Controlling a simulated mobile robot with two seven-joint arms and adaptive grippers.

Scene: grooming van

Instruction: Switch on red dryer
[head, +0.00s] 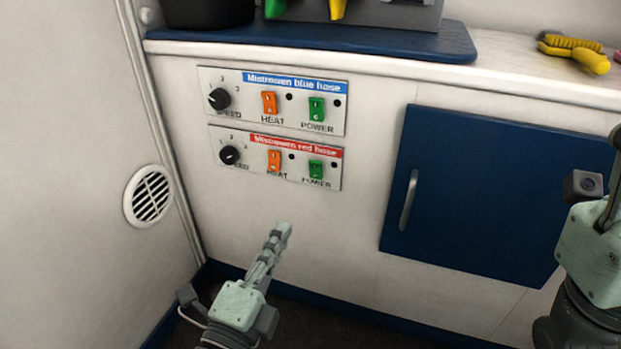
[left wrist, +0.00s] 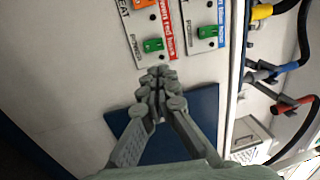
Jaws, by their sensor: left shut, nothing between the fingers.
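The red dryer's panel (head: 228,136), labelled "Mistrowen red hose", is on the white cabinet front below the blue hose panel (head: 228,77). It has a black speed knob (head: 229,155), an orange heat switch (head: 274,161) and a green power switch (head: 316,170). In the left wrist view the red panel's green power switch (left wrist: 153,45) lies just beyond my left gripper (left wrist: 157,78). My left gripper (head: 283,230) is shut and empty, below the red panel and apart from it. My right arm shows at the right edge, but its fingers are hidden.
A blue cabinet door (head: 480,190) with a grey handle (head: 409,200) is right of the panels. A round vent (head: 149,196) is on the left wall. The counter above holds a blue mat (head: 350,39) and yellow-handled tools (head: 575,52).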

